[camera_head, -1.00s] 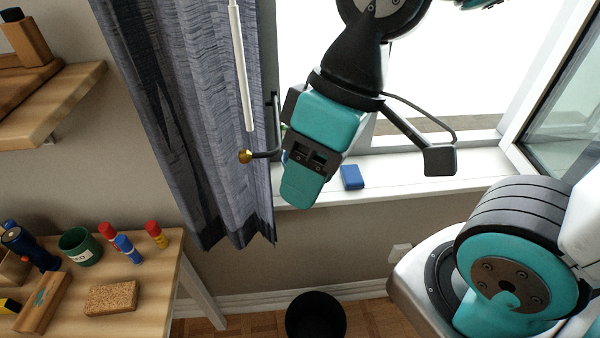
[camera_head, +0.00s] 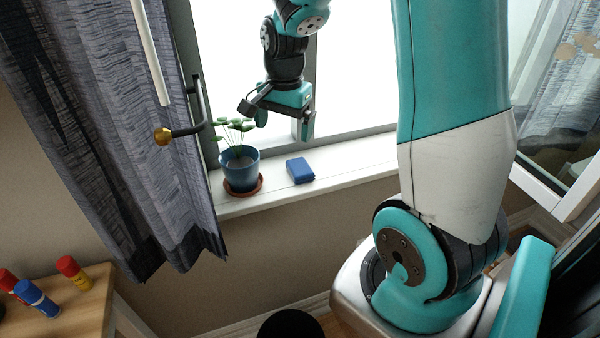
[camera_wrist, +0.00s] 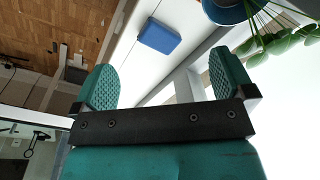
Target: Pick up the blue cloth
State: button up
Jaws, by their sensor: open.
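The blue cloth (camera_head: 300,170) is a small folded block lying on the white windowsill (camera_head: 350,167). It also shows in the wrist view (camera_wrist: 158,37), near the top, beyond and between the fingertips. My gripper (camera_head: 286,123) is above the sill in front of the window, apart from the cloth. In the wrist view my gripper (camera_wrist: 164,75) has its two ridged teal fingers spread wide with nothing between them.
A potted plant (camera_head: 240,167) in a blue pot stands on the sill just left of the cloth. A window handle (camera_head: 190,128) and dark curtain (camera_head: 130,150) are farther left. Bare sill lies right of the cloth. A black bin (camera_head: 290,325) stands below.

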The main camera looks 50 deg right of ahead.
jog(key=w+d+m+g, duration=0.1)
jog(key=w+d+m, duration=0.1)
jog(key=d+m, duration=0.7)
send_near(306, 164)
notch_tip(306, 164, down, 6)
jog(key=shift+s+r, duration=0.1)
notch_tip(306, 164, down, 5)
jog(key=shift+r, duration=0.15)
jog(key=shift+c, duration=0.2)
jog(key=c, duration=0.6)
